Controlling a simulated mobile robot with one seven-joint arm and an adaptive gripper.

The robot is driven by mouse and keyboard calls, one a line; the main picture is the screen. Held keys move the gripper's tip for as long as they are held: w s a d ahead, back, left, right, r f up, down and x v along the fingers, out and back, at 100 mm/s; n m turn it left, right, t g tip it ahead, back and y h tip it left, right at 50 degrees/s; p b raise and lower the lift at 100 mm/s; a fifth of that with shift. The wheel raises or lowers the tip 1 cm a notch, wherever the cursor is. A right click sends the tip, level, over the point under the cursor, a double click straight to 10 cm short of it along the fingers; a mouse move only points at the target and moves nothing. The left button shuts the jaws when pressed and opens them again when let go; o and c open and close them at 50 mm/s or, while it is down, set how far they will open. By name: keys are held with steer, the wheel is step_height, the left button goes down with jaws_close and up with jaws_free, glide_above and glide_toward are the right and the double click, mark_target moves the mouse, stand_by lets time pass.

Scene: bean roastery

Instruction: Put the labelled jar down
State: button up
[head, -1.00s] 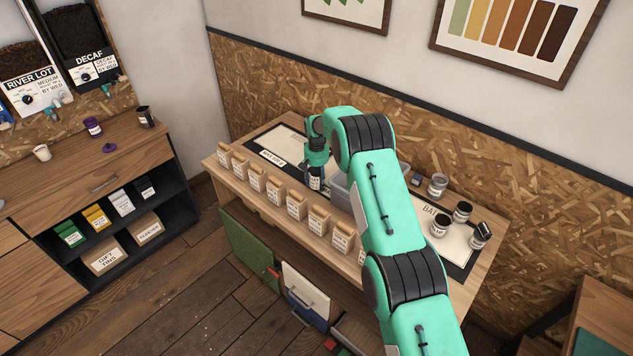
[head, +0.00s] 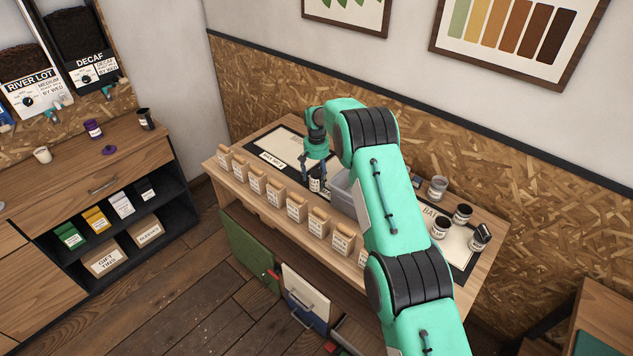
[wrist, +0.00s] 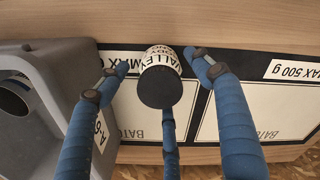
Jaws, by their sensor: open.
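The labelled jar (wrist: 160,85) has a black lid and a white band with printed words, partly readable as "VALLEY". It stands on the table in the wrist view, on or beside the dark border of the mat. In the head view the jar (head: 315,182) shows below my gripper (head: 316,170). In the wrist view my gripper (wrist: 153,82) is open. Its blue fingers stand apart around the jar, with visible gaps on the left and right. The jar's base is hidden from above.
A grey bin (wrist: 60,110) stands close to the left of the jar in the wrist view. A row of small paper bags (head: 297,206) lines the table's front edge. Several jars (head: 440,226) stand on the right. The mat's left panel (head: 281,144) looks clear.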

step_height(320, 180, up, 8)
steer(key=shift+f, duration=0.2)
stand_by(0.8)
